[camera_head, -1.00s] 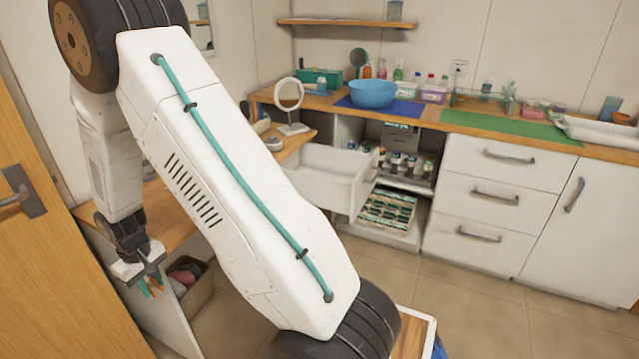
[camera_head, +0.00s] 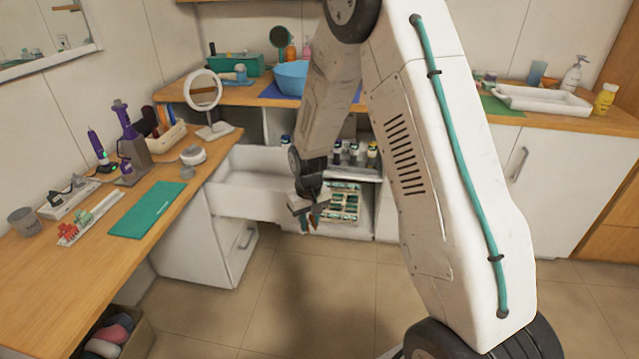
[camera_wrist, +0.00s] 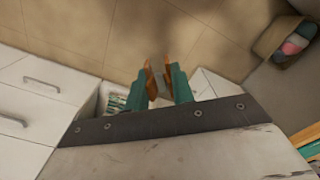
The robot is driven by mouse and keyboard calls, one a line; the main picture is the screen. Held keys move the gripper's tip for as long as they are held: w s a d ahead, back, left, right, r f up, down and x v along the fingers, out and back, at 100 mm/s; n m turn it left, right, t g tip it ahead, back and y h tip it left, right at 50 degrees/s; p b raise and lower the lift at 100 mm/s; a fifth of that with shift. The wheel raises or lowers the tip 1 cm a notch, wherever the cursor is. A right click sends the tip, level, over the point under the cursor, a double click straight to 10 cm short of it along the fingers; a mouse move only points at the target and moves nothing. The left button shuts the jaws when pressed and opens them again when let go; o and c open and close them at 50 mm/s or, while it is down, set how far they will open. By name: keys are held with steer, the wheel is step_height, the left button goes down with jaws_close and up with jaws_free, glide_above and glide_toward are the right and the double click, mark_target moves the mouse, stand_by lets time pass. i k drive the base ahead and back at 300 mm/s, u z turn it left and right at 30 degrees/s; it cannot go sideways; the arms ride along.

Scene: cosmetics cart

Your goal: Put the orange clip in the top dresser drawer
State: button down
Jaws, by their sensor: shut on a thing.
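My gripper (camera_head: 309,212) hangs in front of the open drawer's right end in the head view. Its teal fingers with orange tips also show in the wrist view (camera_wrist: 158,78). They are shut on a small orange-brown piece, the orange clip (camera_wrist: 152,88), mostly hidden between them. The open top dresser drawer (camera_head: 250,208) is white and pulled out under the wooden counter. Its visible inside looks empty. A closed drawer (camera_head: 238,250) is below it. I cannot tell whether my gripper is over the drawer or beside it.
The wooden desk (camera_head: 60,295) at left holds a green mat (camera_head: 147,210), a round mirror (camera_head: 203,92) and styling tools. An open cabinet with bottles (camera_head: 355,155) and a tray of green boxes (camera_head: 343,203) is behind my arm. A basket (camera_head: 130,340) stands on the floor.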

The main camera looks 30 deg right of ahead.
mark_target(292, 186)
steer(key=z, duration=0.15)
steer(key=i, duration=1)
